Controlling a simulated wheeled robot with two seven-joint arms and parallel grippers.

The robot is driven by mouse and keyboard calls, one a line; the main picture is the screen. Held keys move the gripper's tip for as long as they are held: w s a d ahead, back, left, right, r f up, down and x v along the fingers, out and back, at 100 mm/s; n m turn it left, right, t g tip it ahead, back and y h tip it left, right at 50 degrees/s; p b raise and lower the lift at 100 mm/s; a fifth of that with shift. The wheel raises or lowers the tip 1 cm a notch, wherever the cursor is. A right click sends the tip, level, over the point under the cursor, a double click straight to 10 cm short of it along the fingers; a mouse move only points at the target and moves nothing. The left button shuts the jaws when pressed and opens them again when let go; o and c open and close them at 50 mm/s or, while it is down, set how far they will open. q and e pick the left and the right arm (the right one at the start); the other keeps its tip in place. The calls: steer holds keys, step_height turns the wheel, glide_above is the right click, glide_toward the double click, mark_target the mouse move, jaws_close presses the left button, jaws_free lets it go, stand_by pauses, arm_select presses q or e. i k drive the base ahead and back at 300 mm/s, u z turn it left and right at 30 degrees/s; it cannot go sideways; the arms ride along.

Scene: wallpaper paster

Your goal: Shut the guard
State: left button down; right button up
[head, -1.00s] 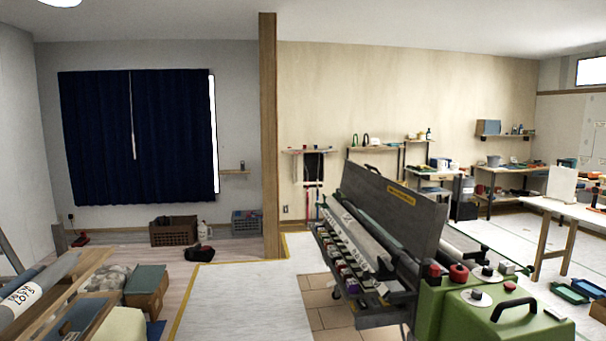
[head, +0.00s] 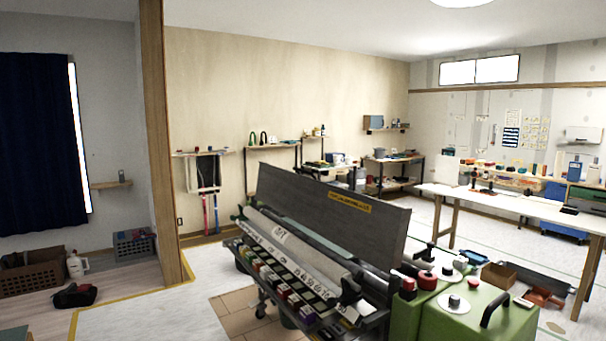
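The wallpaper paster stands at the lower middle of the head view, with rollers and a row of small blocks along its near side. Its guard (head: 330,215) is a long grey panel with a yellow label. The guard stands raised and tilted up above the rollers (head: 290,237). A green housing (head: 462,318) with red knobs and a black handle forms the machine's right end. Neither of my grippers shows in the view.
A long white table (head: 510,206) stands to the right. A brown box (head: 498,275) and trays lie on the floor behind the green housing. A wooden post (head: 160,140) and a crate (head: 32,276) are at the left. Pale floor left of the machine is clear.

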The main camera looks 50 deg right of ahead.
mark_target(374, 230)
steer(key=z, duration=0.45)
steer(key=i, duration=1.95)
steer(key=z, duration=1.9)
steer(key=i, duration=1)
steer(key=z, duration=1)
